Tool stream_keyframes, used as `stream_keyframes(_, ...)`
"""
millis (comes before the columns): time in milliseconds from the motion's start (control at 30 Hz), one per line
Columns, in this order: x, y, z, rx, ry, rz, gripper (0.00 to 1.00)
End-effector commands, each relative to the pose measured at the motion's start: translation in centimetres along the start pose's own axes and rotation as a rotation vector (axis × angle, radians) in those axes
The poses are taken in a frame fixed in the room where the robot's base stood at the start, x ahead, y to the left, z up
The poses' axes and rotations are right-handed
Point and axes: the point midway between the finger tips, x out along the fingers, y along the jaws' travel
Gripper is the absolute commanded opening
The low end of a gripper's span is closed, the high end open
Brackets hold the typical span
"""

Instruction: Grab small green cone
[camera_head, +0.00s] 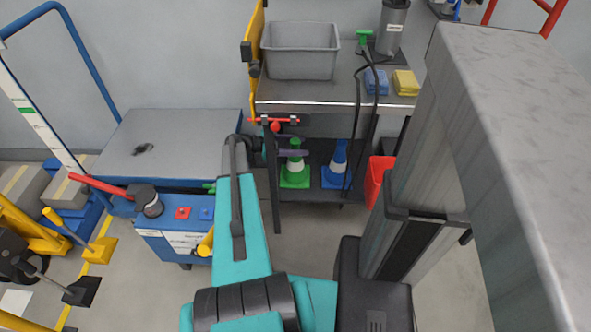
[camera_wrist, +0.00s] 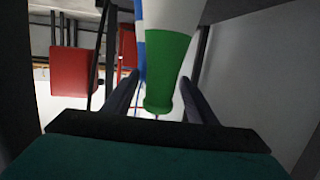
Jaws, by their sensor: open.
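The small green cone (camera_head: 295,180), with a white band, stands upright on the lower shelf of the bench. My gripper (camera_head: 290,150) is at the front of that shelf, level with the cone's upper part. In the wrist view, the cone's green tip (camera_wrist: 165,75) shows between the two dark fingers of my gripper (camera_wrist: 158,85). The fingers are apart, one on each side, with no clear contact. The cone's base lies outside the wrist view.
A blue and white cone (camera_head: 335,178) stands just right of the green one. A red bin (camera_head: 376,180) is farther right. Black hoses (camera_head: 357,125) hang in front of the shelf. The bench top (camera_head: 310,92) is above; a blue cart (camera_head: 160,235) is left.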

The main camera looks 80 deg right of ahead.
Motion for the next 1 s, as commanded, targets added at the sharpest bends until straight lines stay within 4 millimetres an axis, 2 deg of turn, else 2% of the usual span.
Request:
stream_keyframes(100,1.5,0.1,0.0,0.0,0.0,0.003,0.52)
stream_keyframes(233,2.4,0.1,0.0,0.0,0.0,0.001,0.52)
stream_keyframes(800,2.7,0.1,0.0,0.0,0.0,0.002,0.52)
stream_keyframes(867,2.7,0.1,0.0,0.0,0.0,0.002,0.45)
stream_keyframes(1000,2.7,0.1,0.0,0.0,0.0,0.002,0.21)
